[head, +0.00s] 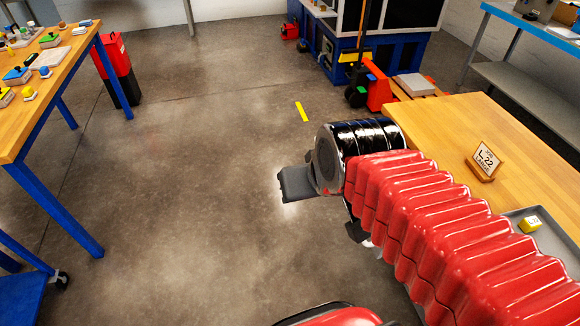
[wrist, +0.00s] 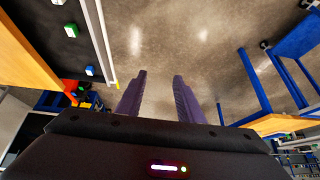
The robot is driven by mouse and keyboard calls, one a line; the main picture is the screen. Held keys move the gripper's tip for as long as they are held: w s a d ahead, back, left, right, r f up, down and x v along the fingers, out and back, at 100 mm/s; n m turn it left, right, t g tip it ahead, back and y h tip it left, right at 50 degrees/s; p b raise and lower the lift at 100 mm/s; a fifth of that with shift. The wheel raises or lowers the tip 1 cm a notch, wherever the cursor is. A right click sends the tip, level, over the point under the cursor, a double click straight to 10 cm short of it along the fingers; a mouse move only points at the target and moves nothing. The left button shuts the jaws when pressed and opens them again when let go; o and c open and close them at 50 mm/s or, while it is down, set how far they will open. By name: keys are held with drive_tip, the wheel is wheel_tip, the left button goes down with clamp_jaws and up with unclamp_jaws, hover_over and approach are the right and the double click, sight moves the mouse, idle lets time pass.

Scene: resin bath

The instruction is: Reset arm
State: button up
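My arm, with its red ribbed sleeve, reaches in the head view from the lower right to the middle, over the edge of the right wooden table (head: 455,115). Its black wrist end hangs over the floor beside that table. My gripper shows in the wrist view (wrist: 160,76) with its two dark purple fingers apart and bare floor between them. It holds nothing. In the head view the fingers cannot be made out clearly.
A left workbench (head: 40,75) holds small coloured items. A red bin (head: 116,68) and an orange pallet jack (head: 378,92) stand farther back. The middle floor is clear.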

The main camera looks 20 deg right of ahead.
drive_tip(key=s, duration=0.1)
drive_tip(key=s+a, duration=0.1)
drive_tip(key=s, duration=0.1)
drive_tip(key=shift+r+n+g, duration=0.2)
drive_tip(key=shift+n+g, duration=0.1)
drive_tip(key=shift+n, duration=0.1)
drive_tip(key=shift+s, duration=0.1)
